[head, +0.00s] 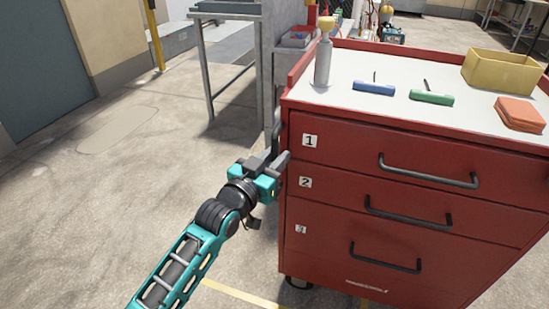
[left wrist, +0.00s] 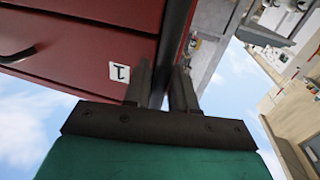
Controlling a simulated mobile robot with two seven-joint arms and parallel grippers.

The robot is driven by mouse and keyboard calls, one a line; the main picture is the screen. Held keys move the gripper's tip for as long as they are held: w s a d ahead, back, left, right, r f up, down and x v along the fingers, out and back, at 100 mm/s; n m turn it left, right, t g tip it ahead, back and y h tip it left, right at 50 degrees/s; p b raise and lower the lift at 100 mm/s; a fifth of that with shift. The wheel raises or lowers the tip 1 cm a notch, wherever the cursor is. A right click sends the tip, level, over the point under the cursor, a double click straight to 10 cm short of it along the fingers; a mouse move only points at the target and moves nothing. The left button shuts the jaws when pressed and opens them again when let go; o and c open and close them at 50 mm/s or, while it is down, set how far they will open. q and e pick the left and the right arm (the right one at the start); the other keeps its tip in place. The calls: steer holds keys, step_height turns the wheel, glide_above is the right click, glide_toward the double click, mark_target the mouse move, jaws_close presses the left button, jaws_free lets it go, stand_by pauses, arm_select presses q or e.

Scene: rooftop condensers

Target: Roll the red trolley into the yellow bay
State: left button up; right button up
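The red trolley (head: 400,235) stands at the right of the head view, with drawers labelled 1, 2 and 3 facing me. A dark upright handle bar (head: 275,125) is at its left front corner. My left gripper (head: 281,165) is at this corner, beside drawers 1 and 2. In the left wrist view its two fingers (left wrist: 162,88) lie either side of the dark bar (left wrist: 173,40) with little gap, and look shut on it. Yellow floor lines (head: 240,295) show beside and under the trolley; the rest of the bay is not seen. My right gripper is out of view.
On the trolley top stand a spray bottle (head: 323,60), blue (head: 374,88) and green (head: 431,98) tools, a yellow bin (head: 500,72) and orange cloths (head: 519,114). A grey metal table (head: 203,65) stands behind. The floor at left is clear (head: 90,215).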

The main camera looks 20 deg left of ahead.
arm_select(q)
jaws_close()
stand_by(1.1)
